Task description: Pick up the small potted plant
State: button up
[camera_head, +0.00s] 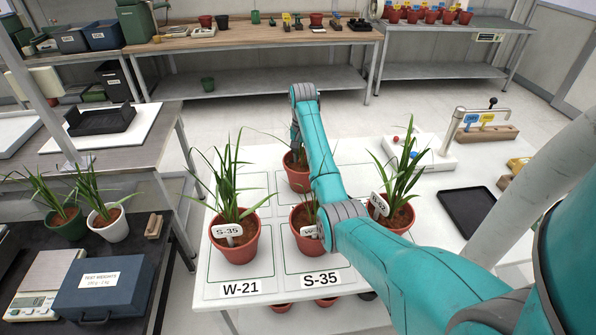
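Several terracotta pots with grassy plants stand on the white table (213,290). The front-left pot (236,243) carries an S-35 tag and stands behind the W-21 label. The front-middle pot (303,238), behind the S-35 label, has a partly hidden tag, and my arm covers much of its plant. A right pot (397,218) bears a tag I cannot read surely. A back pot (296,178) is partly behind my arm. My gripper (297,146) points down at this back pot's plant; its fingers are mostly hidden, so I cannot tell whether it touches or holds anything.
A black tray (470,210) and a white device with coloured knobs (432,153) lie to the right. At left are a scale (42,285), a blue test-weights box (104,285) and plants in a green pot (67,224) and a white pot (108,226).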

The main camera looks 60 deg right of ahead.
jog(key=shift+f, duration=0.7)
jog(key=shift+c, duration=0.5)
grip_shut()
jog(key=shift+w+r, duration=0.1)
jog(key=shift+r, duration=0.1)
